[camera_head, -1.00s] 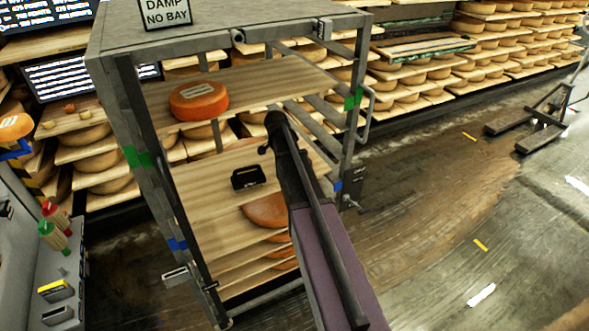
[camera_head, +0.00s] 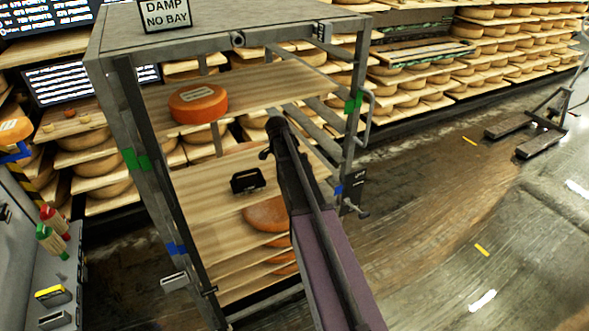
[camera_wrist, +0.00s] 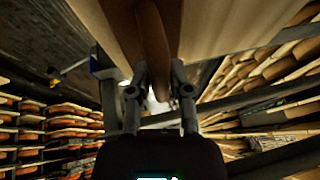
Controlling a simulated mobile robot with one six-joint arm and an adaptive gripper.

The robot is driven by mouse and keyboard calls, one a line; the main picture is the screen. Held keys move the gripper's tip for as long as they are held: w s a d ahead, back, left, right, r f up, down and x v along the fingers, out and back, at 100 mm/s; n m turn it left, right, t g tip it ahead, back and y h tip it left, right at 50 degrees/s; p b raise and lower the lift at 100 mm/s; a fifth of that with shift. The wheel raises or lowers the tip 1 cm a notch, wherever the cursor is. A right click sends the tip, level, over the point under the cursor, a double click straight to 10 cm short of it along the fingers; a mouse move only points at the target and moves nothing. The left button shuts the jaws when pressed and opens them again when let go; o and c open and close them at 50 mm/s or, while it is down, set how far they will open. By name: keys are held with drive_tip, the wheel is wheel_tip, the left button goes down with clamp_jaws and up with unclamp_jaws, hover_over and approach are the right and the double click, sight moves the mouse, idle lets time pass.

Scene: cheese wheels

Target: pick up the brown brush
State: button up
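In the wrist view, a long brown rounded thing (camera_wrist: 153,42), which looks like the brush's handle, hangs in from the top beside pale wooden boards. My gripper (camera_wrist: 158,72) has its two fingers apart, one on each side of the brown thing's lower end. I cannot tell whether they touch it. In the head view my gripper (camera_head: 275,128) reaches into the grey rack (camera_head: 135,158). The brush cannot be made out there, and my arm covers part of the shelves.
An orange cheese wheel (camera_head: 198,103) sits on the rack's upper shelf. A black holder (camera_head: 247,180) and another wheel (camera_head: 264,215) are lower down. Rack posts stand close around my arm. Red- and green-topped items (camera_head: 50,238) are at the left.

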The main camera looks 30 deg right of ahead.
clamp_jaws()
drive_tip(key=shift+r, duration=0.1)
wheel_tip(320, 180, up, 3)
drive_tip(key=p, duration=0.3)
drive_tip(key=shift+r+p, duration=0.2)
drive_tip(key=shift+p, duration=0.15)
drive_tip(key=s+a, duration=0.2)
drive_tip(key=s, duration=0.5)
drive_tip(key=s+a+r+p, duration=0.1)
drive_tip(key=s, duration=0.7)
drive_tip(key=shift+s+a+r, duration=0.2)
drive_tip(key=shift+s+a, duration=0.1)
drive_tip(key=shift+a, duration=0.05)
drive_tip(key=shift+d, duration=0.1)
idle(0.3)
